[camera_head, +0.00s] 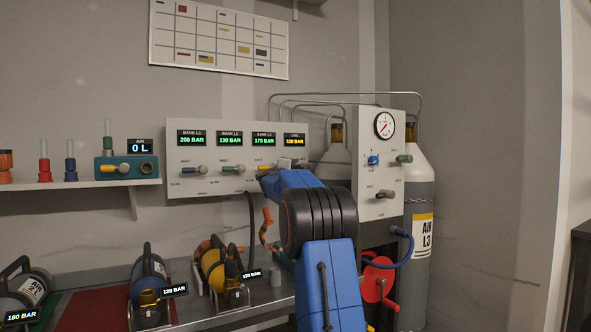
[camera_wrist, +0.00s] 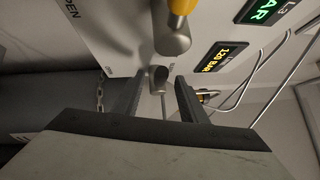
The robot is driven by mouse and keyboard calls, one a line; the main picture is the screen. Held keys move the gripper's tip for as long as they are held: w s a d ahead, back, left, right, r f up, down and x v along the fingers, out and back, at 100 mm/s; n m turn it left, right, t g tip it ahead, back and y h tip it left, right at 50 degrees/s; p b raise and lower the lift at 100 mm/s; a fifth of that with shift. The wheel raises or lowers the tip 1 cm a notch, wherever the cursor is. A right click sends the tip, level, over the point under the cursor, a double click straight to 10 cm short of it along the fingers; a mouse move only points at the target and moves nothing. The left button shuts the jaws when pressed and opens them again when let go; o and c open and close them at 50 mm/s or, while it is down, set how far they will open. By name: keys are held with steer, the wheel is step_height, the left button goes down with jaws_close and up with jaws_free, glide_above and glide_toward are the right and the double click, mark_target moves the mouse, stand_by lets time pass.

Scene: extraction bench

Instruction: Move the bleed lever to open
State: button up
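In the wrist view a grey lever (camera_wrist: 158,78) with a rounded end stands out from the white panel beside the amber 120 BAR display. It appears to be the bleed lever, but I cannot read its label. My gripper (camera_wrist: 158,86) is open, one dark finger on each side of this lever, with gaps visible on both sides. A yellow-handled lever (camera_wrist: 180,8) with a grey hub is just above it in that view. In the head view my blue arm hides most of this corner of the white panel (camera_head: 215,132) and the lever.
A gauge box (camera_head: 368,150) with small knobs and a gas cylinder (camera_head: 419,190) stand right. Portable cylinders (camera_head: 148,272) lie on the bench below. A red crank wheel (camera_head: 378,280) is right of my arm.

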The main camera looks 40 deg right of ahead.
steer(key=shift+x, duration=1.55)
steer(key=shift+c, duration=0.6)
jaws_close()
